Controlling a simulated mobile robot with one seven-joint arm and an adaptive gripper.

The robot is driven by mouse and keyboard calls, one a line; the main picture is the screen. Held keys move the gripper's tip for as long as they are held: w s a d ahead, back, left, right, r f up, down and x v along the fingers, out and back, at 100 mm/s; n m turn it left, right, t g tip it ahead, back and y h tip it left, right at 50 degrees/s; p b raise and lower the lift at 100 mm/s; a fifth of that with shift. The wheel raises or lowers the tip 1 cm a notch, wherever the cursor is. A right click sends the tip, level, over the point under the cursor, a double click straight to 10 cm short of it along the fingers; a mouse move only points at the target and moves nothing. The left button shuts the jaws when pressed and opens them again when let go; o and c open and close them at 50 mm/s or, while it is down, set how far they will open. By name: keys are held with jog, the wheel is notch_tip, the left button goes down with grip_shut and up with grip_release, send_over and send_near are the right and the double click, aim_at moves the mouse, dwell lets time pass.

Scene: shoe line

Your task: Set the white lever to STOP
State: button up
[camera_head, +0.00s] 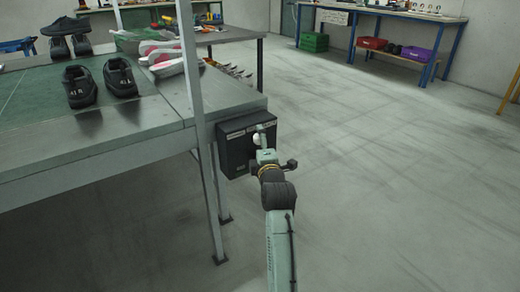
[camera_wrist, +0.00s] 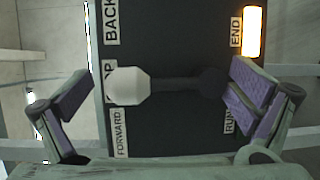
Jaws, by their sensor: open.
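A black control box (camera_head: 235,150) hangs on the side of the steel table near its corner. In the wrist view its face (camera_wrist: 180,125) carries BACK, a partly covered label ending in "OP", and FORWARD down the left. The white lever's knob (camera_wrist: 127,87) lies beside the "OP" label and covers part of it; a dark shaft runs right from it. The knob also shows in the head view (camera_head: 256,138). My gripper (camera_wrist: 163,88) is open in front of the box, one finger on each side of the lever. I see no clear contact with the knob.
An orange lamp (camera_wrist: 253,31) glows beside the END label, with RUN below. The table (camera_head: 130,125) bears black shoes (camera_head: 120,76) and several other shoes. A grey post and table leg stand left of the box. The floor (camera_head: 400,180) to the right is clear.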

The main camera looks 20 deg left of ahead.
jog(key=shift+t, duration=0.4)
notch_tip(320, 180, up, 9)
jog(key=shift+f, duration=0.1)
jog(key=shift+w+d+r, duration=0.1)
jog(key=shift+d+r, duration=0.1)
jog(key=shift+r, duration=0.4)
jog(key=f+g, duration=0.1)
jog(key=f, duration=0.3)
jog(key=f+g, duration=0.1)
jog(key=f, duration=0.3)
jog(key=shift+w+a+g+h, duration=0.2)
jog(key=shift+g+h, duration=0.1)
jog(key=shift+h, duration=0.1)
jog(key=shift+s+d+f, duration=0.1)
jog(key=shift+s, duration=0.15)
jog(key=f+p+v, duration=0.1)
jog(key=f+v, duration=0.1)
jog(key=v, duration=0.9)
jog(key=shift+s+d, duration=0.15)
jog(key=shift+s, duration=0.4)
